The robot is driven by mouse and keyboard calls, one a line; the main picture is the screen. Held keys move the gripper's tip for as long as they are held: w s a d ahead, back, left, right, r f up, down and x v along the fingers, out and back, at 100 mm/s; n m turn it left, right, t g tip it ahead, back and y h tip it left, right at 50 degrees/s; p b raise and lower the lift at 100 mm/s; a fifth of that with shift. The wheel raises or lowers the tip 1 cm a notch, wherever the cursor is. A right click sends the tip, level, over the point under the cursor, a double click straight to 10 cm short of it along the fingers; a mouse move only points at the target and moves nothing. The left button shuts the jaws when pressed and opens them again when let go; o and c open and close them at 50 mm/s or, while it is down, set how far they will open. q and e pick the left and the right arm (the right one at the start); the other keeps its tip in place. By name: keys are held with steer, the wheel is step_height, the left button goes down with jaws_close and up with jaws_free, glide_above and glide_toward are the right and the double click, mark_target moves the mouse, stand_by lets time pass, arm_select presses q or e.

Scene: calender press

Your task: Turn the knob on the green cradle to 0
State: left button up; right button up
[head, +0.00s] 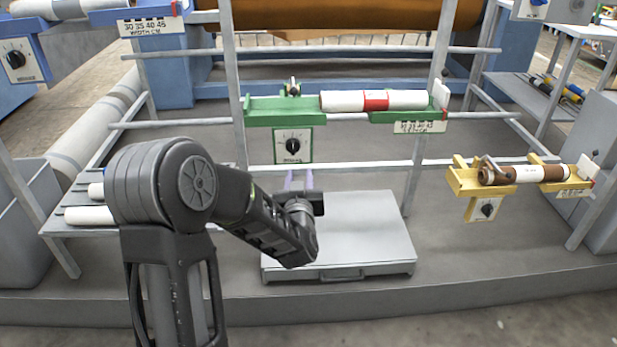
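The green cradle (268,116) hangs on the rack rails in the upper middle and bears a white roll (345,101) with a red band. Below its left part is a white dial plate in a green frame with a black knob (293,146). The dial marks are too small to read, and I cannot tell where the knob points. My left gripper (298,176) is just below the dial plate in the picture, its two pale purple fingers pointing up, apart and empty. It does not appear to touch the knob. My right gripper is out of view.
A yellow cradle (465,186) with a brown roll and its own knob (487,210) is at right. A blue cradle (80,18) with a knob (15,60) is at upper left. A grey platform (365,240) lies below. Rack rails (400,165) cross near my gripper.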

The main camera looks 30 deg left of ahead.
mark_target(293, 147)
arm_select(q)
steer(key=r, duration=0.1)
steer(key=a+r+y, duration=0.1)
steer(key=shift+s+a+r+y, duration=0.1)
steer(key=shift+s+r+y, duration=0.1)
steer(key=shift+r+y, duration=0.15)
steer(key=shift+a, duration=0.1)
steer(key=x, duration=0.7)
steer(key=shift+w+a+r+b, duration=0.1)
steer(key=shift+w+b, duration=0.25)
steer(key=shift+b, duration=0.05)
jaws_close()
